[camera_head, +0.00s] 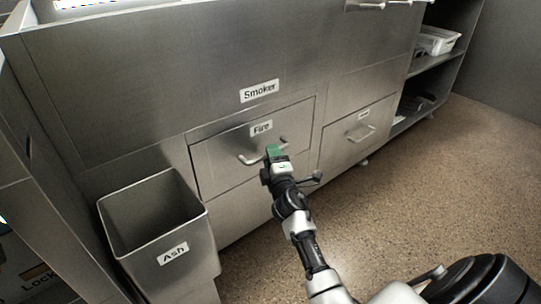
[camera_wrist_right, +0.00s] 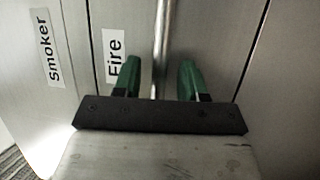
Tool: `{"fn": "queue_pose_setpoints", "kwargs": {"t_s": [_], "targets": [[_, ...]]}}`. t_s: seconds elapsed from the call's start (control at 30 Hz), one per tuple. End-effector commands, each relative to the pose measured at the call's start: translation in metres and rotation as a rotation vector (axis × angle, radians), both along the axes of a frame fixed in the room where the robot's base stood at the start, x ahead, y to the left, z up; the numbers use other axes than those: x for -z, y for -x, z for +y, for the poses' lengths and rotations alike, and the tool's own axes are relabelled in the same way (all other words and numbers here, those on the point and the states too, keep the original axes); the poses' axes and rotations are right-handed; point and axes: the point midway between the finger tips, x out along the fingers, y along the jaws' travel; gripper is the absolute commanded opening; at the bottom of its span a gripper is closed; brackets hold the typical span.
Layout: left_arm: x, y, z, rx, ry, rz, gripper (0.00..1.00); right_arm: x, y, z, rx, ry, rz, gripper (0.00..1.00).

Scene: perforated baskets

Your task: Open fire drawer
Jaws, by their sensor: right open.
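The steel Fire drawer (camera_head: 222,160) is in the front of the Smoker cabinet, flush with it and shut. Its white Fire label (camera_head: 261,128) also shows in the right wrist view (camera_wrist_right: 115,54). The drawer's bar handle (camera_head: 248,160) is partly hidden behind my right gripper (camera_head: 273,152). In the right wrist view, the green fingers of my right gripper (camera_wrist_right: 160,82) are apart, and the handle (camera_wrist_right: 163,35) runs up between them, closer to the left finger. I cannot tell whether a finger touches it. My left gripper is in neither view.
A steel Ash bin (camera_head: 150,225) stands left of the drawer. A second drawer (camera_head: 345,150) with its own handle is to the right. Open shelves (camera_head: 445,65) with a white bin lie further right. The speckled floor (camera_head: 440,190) in front is clear.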

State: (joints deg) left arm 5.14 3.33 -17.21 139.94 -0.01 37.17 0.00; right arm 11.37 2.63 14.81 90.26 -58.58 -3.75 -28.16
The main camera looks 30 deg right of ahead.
Motion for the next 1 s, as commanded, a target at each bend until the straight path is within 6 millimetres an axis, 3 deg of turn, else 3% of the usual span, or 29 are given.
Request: {"fn": "queue_pose_setpoints", "kwargs": {"t_s": [0.13,0.47,0.73,1.0], "targets": [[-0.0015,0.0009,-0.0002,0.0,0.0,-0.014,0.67,-0.0016,-0.0122,-0.0045,0.0,0.001,0.0,0.42],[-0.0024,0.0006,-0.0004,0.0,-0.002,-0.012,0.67,-0.0027,-0.0149,-0.0052,0.0,0.001,0.001,0.42],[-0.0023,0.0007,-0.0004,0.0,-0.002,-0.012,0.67,-0.0025,-0.0147,-0.0052,0.0,0.001,0.001,0.01],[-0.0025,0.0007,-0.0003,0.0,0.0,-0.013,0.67,-0.0023,-0.0145,-0.0056,0.0,0.001,0.001,0.0]]}}
